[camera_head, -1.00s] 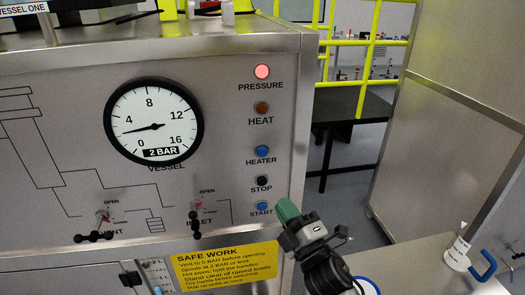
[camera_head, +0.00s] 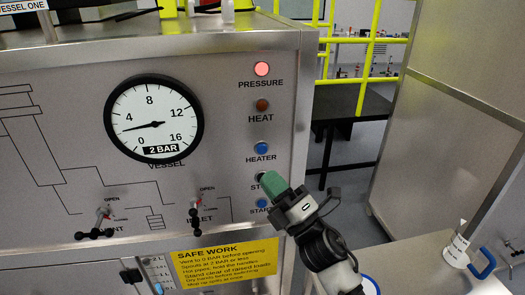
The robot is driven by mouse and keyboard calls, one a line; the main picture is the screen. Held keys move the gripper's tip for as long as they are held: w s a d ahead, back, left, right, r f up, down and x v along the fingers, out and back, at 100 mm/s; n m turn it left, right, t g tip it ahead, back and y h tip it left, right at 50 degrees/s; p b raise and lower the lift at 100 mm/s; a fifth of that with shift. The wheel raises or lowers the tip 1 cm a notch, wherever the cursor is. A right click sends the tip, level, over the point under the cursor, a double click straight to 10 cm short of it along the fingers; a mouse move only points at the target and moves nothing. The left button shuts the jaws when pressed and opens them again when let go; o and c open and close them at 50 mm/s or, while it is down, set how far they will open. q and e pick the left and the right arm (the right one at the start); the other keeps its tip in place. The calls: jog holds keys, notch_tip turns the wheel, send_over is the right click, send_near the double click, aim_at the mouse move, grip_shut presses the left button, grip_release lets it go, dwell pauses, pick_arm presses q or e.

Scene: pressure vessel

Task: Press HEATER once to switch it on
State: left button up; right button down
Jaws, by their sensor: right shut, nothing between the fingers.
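The blue HEATER button (camera_head: 261,149) is on the steel panel, above its neighbours STOP and START. My right gripper (camera_head: 271,183) has green fingertips, is shut with nothing in it, and is just below and right of the HEATER button. Its tips cover most of the STOP label and part of the STOP button; whether they touch the panel I cannot tell. The blue START button (camera_head: 261,203) is below the tips. The HEAT lamp (camera_head: 263,105) is dull brown-orange. My left gripper is not in view.
The PRESSURE lamp (camera_head: 262,69) glows red. The inlet valve handle (camera_head: 196,216) is left of START. A yellow safety sign (camera_head: 223,262) is below.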

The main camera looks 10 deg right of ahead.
aim_at(262, 149)
jog(key=shift+w+b, duration=0.9)
jog(key=shift+w, duration=2.7)
jog(key=shift+w, duration=0.15)
jog(key=shift+w, duration=0.3)
jog(key=shift+w+b, duration=0.35)
jog(key=shift+b, duration=0.1)
jog(key=shift+s, duration=0.8)
jog(key=shift+s+p, duration=0.1)
jog(key=shift+p, duration=0.25)
